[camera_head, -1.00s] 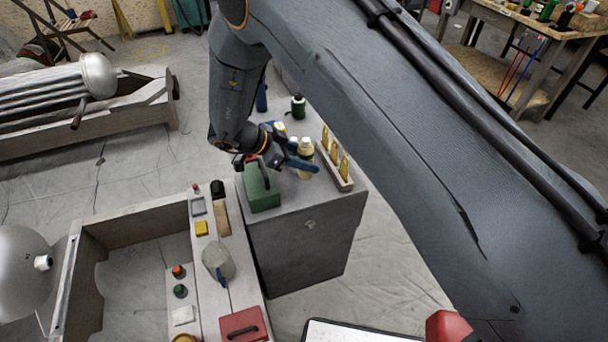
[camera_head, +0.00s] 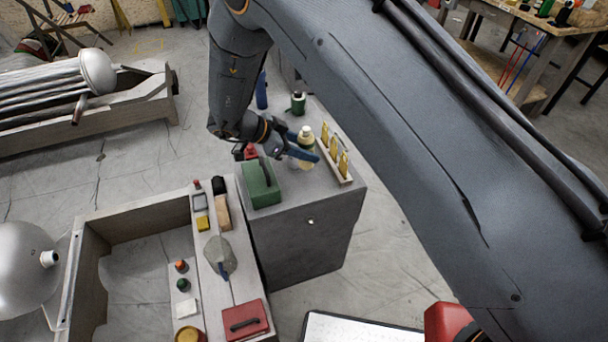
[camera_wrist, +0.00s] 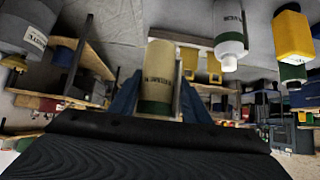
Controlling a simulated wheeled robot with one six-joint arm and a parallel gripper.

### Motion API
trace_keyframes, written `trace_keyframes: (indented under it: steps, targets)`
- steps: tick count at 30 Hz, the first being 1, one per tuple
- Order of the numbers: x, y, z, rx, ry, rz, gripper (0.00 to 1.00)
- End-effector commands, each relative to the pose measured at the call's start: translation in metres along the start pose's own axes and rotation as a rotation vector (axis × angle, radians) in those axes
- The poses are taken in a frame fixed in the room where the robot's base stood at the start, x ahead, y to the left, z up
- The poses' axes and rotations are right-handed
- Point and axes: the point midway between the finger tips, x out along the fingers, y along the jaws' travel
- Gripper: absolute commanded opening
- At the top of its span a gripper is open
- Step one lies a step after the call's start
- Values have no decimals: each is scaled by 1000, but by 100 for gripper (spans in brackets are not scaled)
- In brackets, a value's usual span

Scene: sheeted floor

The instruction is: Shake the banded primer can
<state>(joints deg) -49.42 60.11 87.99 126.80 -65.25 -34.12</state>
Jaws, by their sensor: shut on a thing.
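My gripper (camera_head: 303,155) is shut on a cream can (camera_wrist: 159,65) with a dark green band near its lower end in the wrist view. Its blue fingers stand on both sides of the can, and part of its lettering is visible but hard to read. In the head view, a pale can with a white cap (camera_head: 306,136) shows at the blue fingers, above the grey cabinet top (camera_head: 290,198); the fingers hide part of its body. I cannot tell its exact clearance from the top.
A green case (camera_head: 262,186) stands left of the gripper. A rack of yellow bottles (camera_head: 335,152) is close on the right, and a dark green bottle (camera_head: 298,103) stands behind. The wrist view also shows a white-capped bottle (camera_wrist: 230,35) and a yellow bottle (camera_wrist: 293,40).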

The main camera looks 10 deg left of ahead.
Motion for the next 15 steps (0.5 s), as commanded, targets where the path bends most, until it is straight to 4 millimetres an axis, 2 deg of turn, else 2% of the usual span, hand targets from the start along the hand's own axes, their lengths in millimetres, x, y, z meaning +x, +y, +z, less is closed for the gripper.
trace_keyframes:
  steps: [3,5,6,7,9,11,13,15]
  targets:
    - [-43,-4,-49,15,-4,-13,35]
    - [-52,-3,-60,10,-3,-9,35]
    - [-50,-2,-58,5,-1,-5,35]
    - [-41,0,-49,0,0,-1,35]
    - [-13,1,-16,-4,2,2,35]
    - [-3,-1,-3,1,0,-2,35]
    - [-10,-4,-10,10,-2,-8,35]
    - [-37,-5,-41,16,-5,-13,35]
